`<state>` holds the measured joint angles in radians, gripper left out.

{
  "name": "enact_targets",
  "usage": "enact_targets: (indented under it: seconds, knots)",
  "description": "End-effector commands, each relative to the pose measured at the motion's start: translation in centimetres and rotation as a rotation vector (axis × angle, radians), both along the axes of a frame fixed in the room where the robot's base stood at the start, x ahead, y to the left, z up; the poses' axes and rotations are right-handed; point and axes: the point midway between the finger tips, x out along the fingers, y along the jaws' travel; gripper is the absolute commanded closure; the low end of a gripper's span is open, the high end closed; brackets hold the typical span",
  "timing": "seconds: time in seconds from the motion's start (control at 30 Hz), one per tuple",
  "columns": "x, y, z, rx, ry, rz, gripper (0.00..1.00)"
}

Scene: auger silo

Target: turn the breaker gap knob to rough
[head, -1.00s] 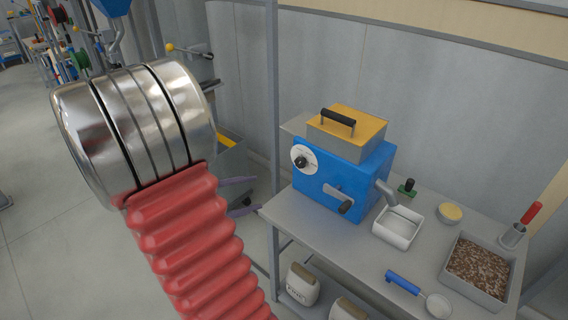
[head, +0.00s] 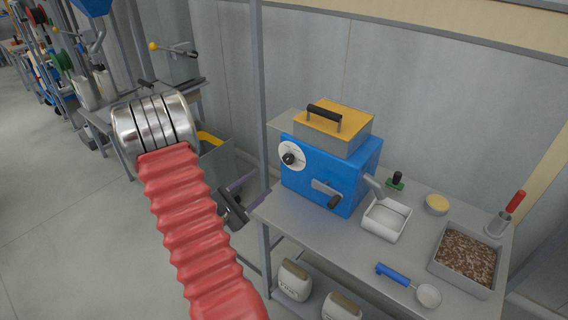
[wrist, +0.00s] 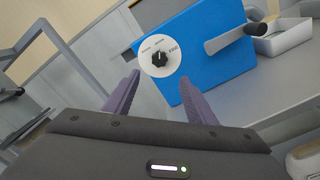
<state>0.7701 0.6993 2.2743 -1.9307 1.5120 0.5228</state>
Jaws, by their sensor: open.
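The breaker is a blue box (head: 325,172) with a yellow-topped hopper, standing on a grey bench. Its gap knob (head: 288,159) is small and black, on a round white dial on the front face. In the wrist view the knob (wrist: 159,59) shows upright on its dial, its pointer seeming to face up; the dial's words are too small to read surely. My gripper (wrist: 159,76) is open and empty, its purple fingers pointing toward the dial, one on either side below it, apart from the knob. In the head view it is left of the breaker, partly hidden by my arm.
A white tray (head: 386,220) sits under the spout. A blue-handled scoop (head: 400,279) and a bin of brown grains (head: 468,257) lie to the right. A grey post (head: 258,85) stands left of the breaker.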

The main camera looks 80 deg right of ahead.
Motion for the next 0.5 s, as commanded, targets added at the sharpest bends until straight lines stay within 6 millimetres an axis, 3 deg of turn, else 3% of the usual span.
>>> enact_targets:
  seconds: [0.27, 0.5]
  knots:
    - [-0.3, -0.6, 0.0, 0.000, -0.001, -0.002, 0.49]
    - [-1.4, -2.9, 0.0, -0.001, -0.002, -0.005, 0.49]
